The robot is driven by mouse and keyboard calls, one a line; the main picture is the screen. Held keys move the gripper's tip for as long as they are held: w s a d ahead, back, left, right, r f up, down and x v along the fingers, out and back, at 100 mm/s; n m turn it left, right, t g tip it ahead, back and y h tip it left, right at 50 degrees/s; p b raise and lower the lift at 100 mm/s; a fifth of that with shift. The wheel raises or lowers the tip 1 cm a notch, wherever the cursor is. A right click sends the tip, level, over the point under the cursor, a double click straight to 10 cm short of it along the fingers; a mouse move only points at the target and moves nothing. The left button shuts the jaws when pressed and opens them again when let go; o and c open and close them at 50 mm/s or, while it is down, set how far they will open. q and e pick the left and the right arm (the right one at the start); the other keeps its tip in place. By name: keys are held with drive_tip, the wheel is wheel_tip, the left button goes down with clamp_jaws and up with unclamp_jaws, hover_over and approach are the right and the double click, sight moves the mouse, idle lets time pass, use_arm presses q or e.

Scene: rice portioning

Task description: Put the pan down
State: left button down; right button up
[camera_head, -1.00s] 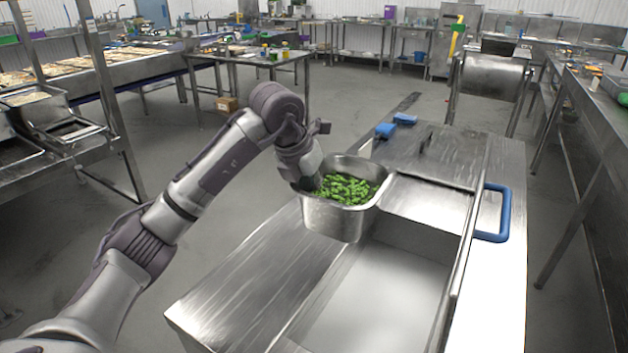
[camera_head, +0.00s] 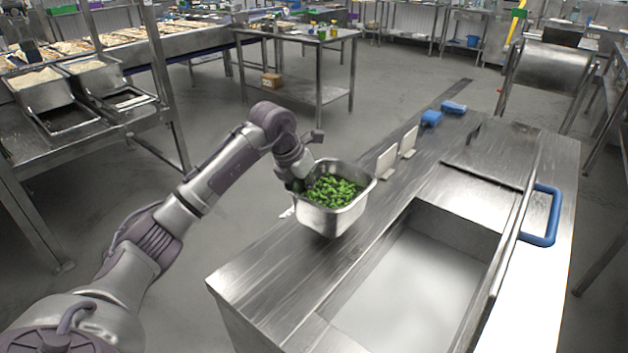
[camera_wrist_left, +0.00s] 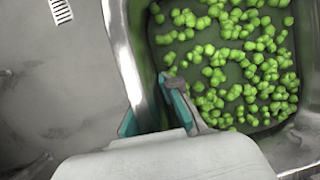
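The pan (camera_head: 328,222) is a deep metal container with green vegetable pieces (camera_head: 333,190) in it. It is about level, over the left edge of the metal counter (camera_head: 265,270). Whether its bottom touches the counter cannot be told. My left gripper (camera_head: 299,181) is shut on the pan's left wall. In the left wrist view, the fingers of my left gripper (camera_wrist_left: 155,108) straddle the pan's rim (camera_wrist_left: 120,45), one inside and one outside. The green pieces show there too (camera_wrist_left: 235,65). My right gripper is in neither view.
An open basin (camera_head: 410,290) is sunk in the counter, right of the pan. Two white upright plates (camera_head: 397,153) stand behind the pan, and blue blocks (camera_head: 431,118) lie farther back. A blue handle (camera_head: 541,215) is at the right. The counter's near-left strip is clear.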

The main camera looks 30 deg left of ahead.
use_arm(q)
drive_tip(key=shift+w+f, duration=0.1)
drive_tip(key=shift+f, duration=0.95)
drive_tip(key=shift+f, duration=0.15)
drive_tip(key=c, duration=1.7)
unclamp_jaws()
drive_tip(key=shift+f, duration=0.1)
drive_tip(key=o, duration=0.4)
drive_tip(key=v, duration=1.2)
drive_tip(key=shift+b, duration=0.35)
